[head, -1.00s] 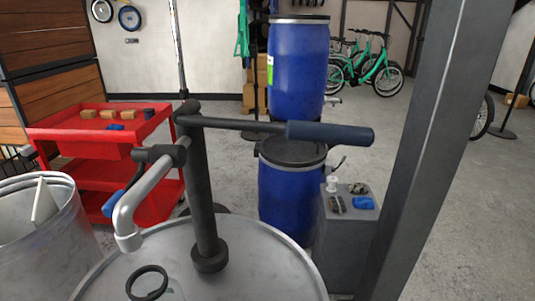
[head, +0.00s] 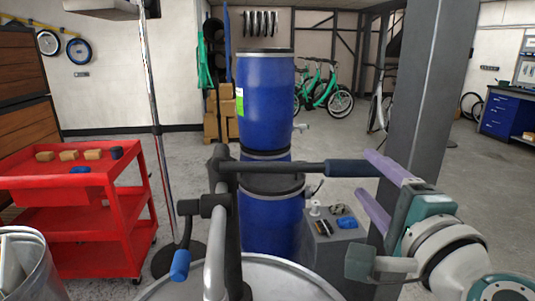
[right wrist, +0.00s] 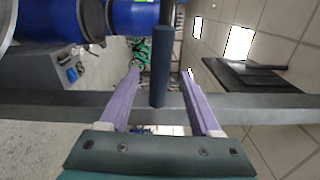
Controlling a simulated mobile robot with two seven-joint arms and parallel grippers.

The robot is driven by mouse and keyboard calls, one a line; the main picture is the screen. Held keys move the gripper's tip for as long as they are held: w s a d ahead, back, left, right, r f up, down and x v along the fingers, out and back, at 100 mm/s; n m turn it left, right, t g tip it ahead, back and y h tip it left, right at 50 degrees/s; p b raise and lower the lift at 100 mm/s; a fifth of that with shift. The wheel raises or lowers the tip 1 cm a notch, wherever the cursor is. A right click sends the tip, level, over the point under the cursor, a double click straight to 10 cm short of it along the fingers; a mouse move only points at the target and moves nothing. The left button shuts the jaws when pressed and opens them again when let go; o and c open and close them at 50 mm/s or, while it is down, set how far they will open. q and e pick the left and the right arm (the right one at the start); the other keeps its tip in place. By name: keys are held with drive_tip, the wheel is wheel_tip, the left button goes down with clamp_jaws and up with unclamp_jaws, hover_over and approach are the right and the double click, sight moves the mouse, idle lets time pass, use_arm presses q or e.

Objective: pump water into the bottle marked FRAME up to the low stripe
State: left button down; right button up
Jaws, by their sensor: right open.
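A dark hand pump (head: 232,230) stands on a pale metal drum (head: 265,275), with a silver spout (head: 215,255). Its lever runs level to the right and ends in a dark blue grip (head: 352,168). My right gripper (head: 363,173) is open at the end of that grip, its purple fingers pointing left. In the right wrist view the grip (right wrist: 160,70) lies between the two fingers, with gaps on both sides. A small blue-ended handle (head: 180,265) hangs left of the spout. I see no bottle marked FRAME. My left gripper is out of view.
A grey post (head: 425,85) stands close behind my right gripper. Stacked blue barrels (head: 266,100) and a grey box (head: 335,245) with small items stand behind the pump. A red cart (head: 75,220) is at the left. Open floor lies beyond.

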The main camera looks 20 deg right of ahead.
drive_tip(key=x, duration=0.7)
drive_tip(key=shift+a, duration=0.1)
clamp_jaws()
idle(0.3)
idle(0.9)
